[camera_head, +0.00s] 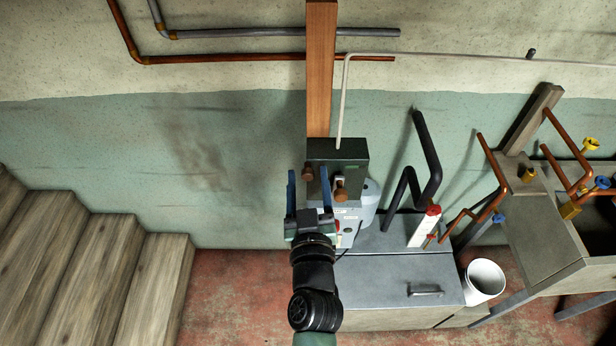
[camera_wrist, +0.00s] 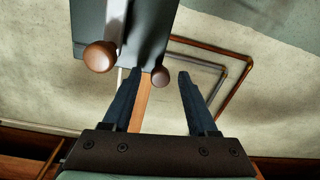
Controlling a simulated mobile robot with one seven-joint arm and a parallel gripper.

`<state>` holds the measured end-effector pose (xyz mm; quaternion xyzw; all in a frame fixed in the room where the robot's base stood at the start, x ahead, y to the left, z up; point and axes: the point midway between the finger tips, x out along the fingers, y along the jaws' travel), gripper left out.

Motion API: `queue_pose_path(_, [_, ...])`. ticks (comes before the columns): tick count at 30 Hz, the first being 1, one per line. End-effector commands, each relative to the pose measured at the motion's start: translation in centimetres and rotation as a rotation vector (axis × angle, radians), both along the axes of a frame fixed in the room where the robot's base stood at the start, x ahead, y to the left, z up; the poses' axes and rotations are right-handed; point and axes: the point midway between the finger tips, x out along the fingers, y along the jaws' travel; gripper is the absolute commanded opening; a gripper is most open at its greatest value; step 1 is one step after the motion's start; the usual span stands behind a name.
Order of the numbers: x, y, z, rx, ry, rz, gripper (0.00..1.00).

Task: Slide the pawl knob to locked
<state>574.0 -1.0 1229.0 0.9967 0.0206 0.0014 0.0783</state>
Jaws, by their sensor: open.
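A dark green box (camera_head: 350,150) is mounted on a wooden post against the wall. It has two round brown knobs. One knob (camera_head: 308,170) is at the box's left side; the other knob (camera_head: 341,195) is on a pale lever at the front. I cannot tell from any marking which is the pawl knob. My gripper (camera_head: 309,176) is open, its blue fingers pointing up at the box. In the wrist view the smaller knob (camera_wrist: 160,76) appears between the fingertips (camera_wrist: 158,73), with gaps on both sides. The larger knob (camera_wrist: 100,56) is outside the fingers.
The wooden post (camera_head: 321,70) rises behind the box. Wooden stairs (camera_head: 100,270) are left, with open floor (camera_head: 240,295) between.

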Motion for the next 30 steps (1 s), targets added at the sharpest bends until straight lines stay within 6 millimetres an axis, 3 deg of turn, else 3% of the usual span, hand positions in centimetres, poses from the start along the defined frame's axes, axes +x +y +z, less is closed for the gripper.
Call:
queue_pose_path(5, [0.0, 0.01, 0.0, 0.0, 0.0, 0.0, 0.59])
queue_pose_path(6, [0.0, 0.01, 0.0, 0.0, 0.0, 0.0, 0.55])
queue_pose_path(15, [-0.02, 0.01, 0.01, 0.0, 0.0, 0.0, 0.01])
queue_pose_path(30, [-0.02, 0.01, 0.01, 0.0, 0.0, 0.0, 0.0])
